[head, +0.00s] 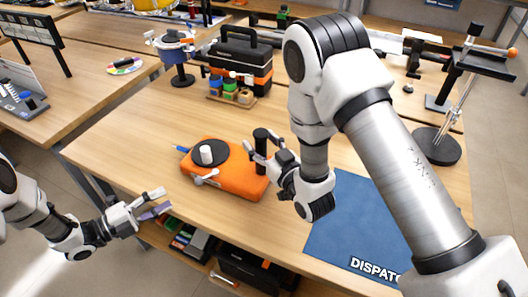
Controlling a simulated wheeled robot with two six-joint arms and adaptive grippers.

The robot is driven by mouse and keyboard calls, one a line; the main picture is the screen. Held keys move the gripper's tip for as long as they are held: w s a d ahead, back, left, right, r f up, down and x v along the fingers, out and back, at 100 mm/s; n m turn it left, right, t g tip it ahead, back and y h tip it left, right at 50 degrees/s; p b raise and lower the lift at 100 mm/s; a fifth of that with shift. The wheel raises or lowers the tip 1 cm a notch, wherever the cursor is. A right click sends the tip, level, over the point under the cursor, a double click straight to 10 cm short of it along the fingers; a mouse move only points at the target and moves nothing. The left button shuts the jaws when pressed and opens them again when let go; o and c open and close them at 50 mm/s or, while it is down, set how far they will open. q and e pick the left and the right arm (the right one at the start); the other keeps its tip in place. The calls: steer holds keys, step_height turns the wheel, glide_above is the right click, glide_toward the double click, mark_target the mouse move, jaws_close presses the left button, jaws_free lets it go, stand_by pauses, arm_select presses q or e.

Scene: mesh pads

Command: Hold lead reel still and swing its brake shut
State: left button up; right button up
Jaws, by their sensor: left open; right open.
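The lead reel appears to be the orange case (233,182) on the wooden table. It has a black disc with a white knob (206,153) on top. A light grey lever (206,178), perhaps the brake, sticks out on its front left side. A black upright handle (261,138) shows at its right end. My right gripper (259,151) is open at that right end, with its fingers close to the black handle; I cannot tell whether they touch. My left gripper (160,202) is open and empty, in front of the table edge, left of and lower than the reel.
A blue mat (340,215) marked "DISPATC…" lies right of the reel, partly hidden by my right arm. Behind are a black and orange toolbox (240,60), a rack of coloured spools (230,90) and a blue pot-like device on a stand (175,48). The table's left part is clear.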

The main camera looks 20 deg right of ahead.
steer(key=shift+w, duration=0.1)
jaws_close()
steer(key=c, duration=1)
jaws_free()
jaws_close()
steer(key=shift+f, duration=0.1)
